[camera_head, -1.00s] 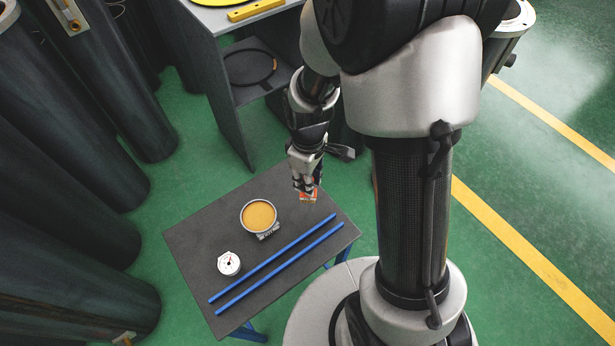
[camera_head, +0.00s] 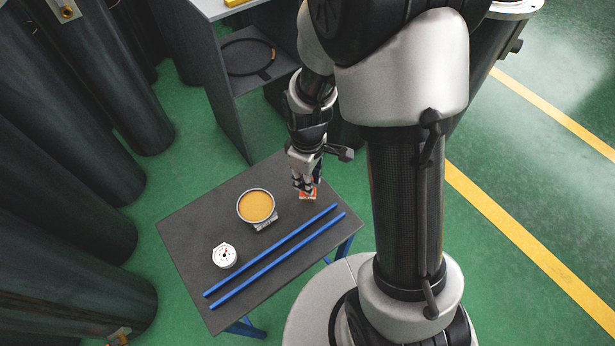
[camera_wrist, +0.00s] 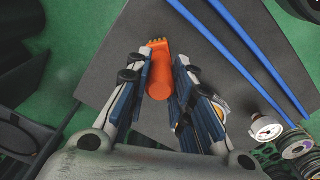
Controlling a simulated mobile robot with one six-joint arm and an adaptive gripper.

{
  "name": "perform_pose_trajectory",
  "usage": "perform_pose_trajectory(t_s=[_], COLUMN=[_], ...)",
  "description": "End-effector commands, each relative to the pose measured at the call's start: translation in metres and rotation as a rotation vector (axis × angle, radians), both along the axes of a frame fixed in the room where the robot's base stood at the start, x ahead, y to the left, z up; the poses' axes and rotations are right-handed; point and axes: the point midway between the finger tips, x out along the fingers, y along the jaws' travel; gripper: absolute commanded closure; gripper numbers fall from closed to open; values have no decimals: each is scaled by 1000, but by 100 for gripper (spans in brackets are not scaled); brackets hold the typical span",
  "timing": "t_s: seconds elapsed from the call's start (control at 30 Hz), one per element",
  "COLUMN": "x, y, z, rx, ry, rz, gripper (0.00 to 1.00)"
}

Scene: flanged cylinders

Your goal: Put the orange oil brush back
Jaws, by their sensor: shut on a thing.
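The orange oil brush (camera_wrist: 159,78) shows between the fingers of my gripper (camera_wrist: 165,60) in the wrist view, with its bristle end pointing away from the palm. My gripper is shut on it. In the head view, my gripper (camera_head: 305,184) is over the back right part of the small dark table (camera_head: 185,232). Only a small orange part of the brush (camera_head: 309,195) shows below the fingers there. A round tin of amber contents (camera_head: 256,206) stands to the left of my gripper. I cannot tell whether the brush touches the table.
Two blue rods (camera_head: 270,257) lie across the front of the table. A white dial gauge (camera_head: 224,255) sits at its left part. Large dark cylinders (camera_head: 70,130) stand at the left. A grey shelf unit (camera_head: 232,110) with a black ring (camera_head: 248,57) stands behind.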

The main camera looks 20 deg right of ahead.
Motion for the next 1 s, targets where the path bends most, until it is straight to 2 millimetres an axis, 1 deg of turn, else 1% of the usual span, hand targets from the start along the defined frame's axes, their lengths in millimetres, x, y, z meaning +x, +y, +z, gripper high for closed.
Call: perform_pose_trajectory(t_s=[0.43,1.0], x=[0,0], y=[0,0], z=[-1,-13], rx=[0,-1], ry=[0,1], rz=[0,0], gripper=[100,100])
